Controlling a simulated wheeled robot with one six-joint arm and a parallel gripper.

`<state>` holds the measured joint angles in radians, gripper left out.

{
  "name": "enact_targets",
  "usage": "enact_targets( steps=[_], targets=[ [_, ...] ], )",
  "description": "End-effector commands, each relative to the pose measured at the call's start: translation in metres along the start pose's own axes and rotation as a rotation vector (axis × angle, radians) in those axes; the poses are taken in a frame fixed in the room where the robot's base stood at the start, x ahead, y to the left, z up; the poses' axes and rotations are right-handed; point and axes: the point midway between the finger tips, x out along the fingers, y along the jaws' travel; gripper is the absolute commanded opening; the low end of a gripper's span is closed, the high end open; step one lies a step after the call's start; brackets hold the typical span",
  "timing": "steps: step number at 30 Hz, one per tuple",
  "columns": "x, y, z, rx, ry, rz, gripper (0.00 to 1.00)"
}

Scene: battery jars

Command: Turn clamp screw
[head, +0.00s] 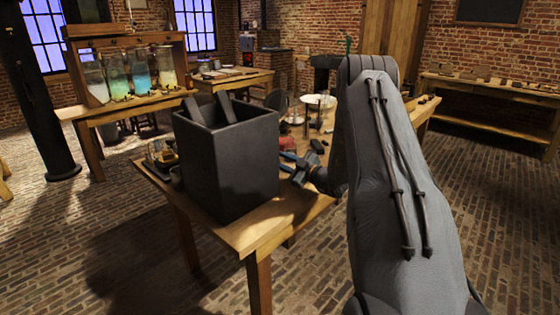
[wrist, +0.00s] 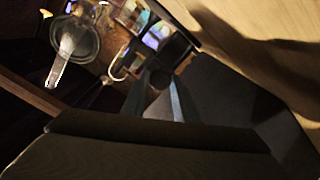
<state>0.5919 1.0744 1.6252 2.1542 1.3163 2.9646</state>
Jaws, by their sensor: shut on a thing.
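My gripper (head: 291,160) is beside the right side of a large dark open-topped box (head: 232,163) on the wooden table in the head view. In the wrist view my gripper (wrist: 159,85) has its two blue-grey fingers closed around a small dark round thing (wrist: 160,77), which appears to be the clamp screw. The fingers hide part of it, and its mount cannot be made out. Dark plates (head: 226,106) stick up out of the box in the head view.
The wooden table (head: 265,228) carries small items left of the box and a white dish (head: 319,100) behind my gripper. A bench at the back left holds several glass jars (head: 140,72) with coloured liquid. A long bench (head: 490,88) stands at the right wall. Brick floor lies open between.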

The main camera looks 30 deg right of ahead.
Motion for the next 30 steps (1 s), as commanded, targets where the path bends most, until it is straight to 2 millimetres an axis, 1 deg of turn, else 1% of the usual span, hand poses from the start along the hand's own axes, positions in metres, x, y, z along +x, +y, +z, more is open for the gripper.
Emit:
enact_targets(
  steps=[1, 4, 14, 17, 24, 27, 30],
  targets=[
    [-0.001, -0.001, 0.001, 0.001, -0.002, 0.000, 0.28],
    [0.000, 0.000, 0.001, 0.001, -0.002, 0.000, 0.45],
    [-0.002, 0.000, 0.001, 0.000, -0.001, 0.000, 0.45],
    [-0.011, 0.001, 0.001, 0.000, -0.002, 0.001, 0.45],
    [-0.050, 0.001, 0.002, 0.001, -0.003, 0.002, 0.45],
    [-0.064, 0.000, 0.002, 0.001, -0.003, 0.002, 0.45],
    [-0.073, 0.000, 0.002, 0.000, -0.002, 0.001, 0.45]
  ],
)
